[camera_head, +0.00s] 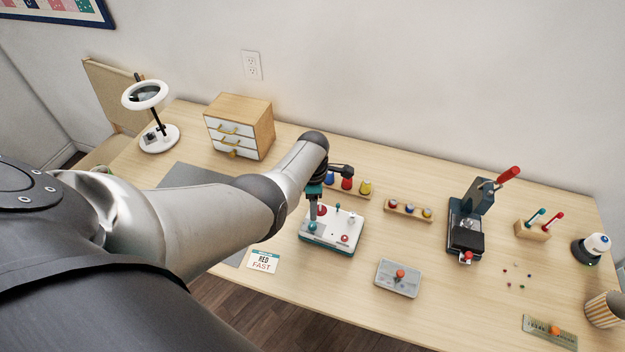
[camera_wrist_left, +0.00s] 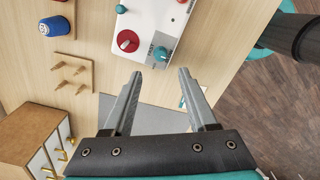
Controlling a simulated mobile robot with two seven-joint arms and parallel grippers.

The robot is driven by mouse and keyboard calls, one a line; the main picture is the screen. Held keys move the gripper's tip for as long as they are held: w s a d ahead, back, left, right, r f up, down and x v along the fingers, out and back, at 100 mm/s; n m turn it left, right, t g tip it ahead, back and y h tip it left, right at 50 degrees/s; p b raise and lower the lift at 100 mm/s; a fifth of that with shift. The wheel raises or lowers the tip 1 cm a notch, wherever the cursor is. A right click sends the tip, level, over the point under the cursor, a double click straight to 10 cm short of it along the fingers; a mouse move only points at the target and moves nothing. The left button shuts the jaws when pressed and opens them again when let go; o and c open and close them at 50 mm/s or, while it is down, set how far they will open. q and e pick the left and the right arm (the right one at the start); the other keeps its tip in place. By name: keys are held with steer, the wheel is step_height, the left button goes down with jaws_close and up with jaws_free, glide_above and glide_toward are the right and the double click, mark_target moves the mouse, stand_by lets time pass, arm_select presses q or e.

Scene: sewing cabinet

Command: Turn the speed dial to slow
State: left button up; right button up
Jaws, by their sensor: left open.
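A white control box (camera_head: 345,223) with a teal edge stands on the table under my left gripper. It carries a red dial (camera_head: 321,210), a teal knob (camera_head: 312,228) and another red knob (camera_head: 344,238). I cannot tell which one is the speed dial. My left gripper (camera_wrist_left: 160,73) is open and empty, its fingertips close to the teal knob. My right gripper is not in view.
A card (camera_head: 263,262) reads "RED FAST". A grey box with an orange-red knob (camera_head: 400,273) and a spool rack (camera_head: 408,212) stand to the right. A small drawer cabinet (camera_head: 240,125) stands back left. Free table lies in front of the box.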

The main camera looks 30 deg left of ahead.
arm_select(q)
step_height(320, 180, up, 6)
steer(key=p, duration=0.3)
steer(key=shift+r, duration=0.25)
stand_by(0.3)
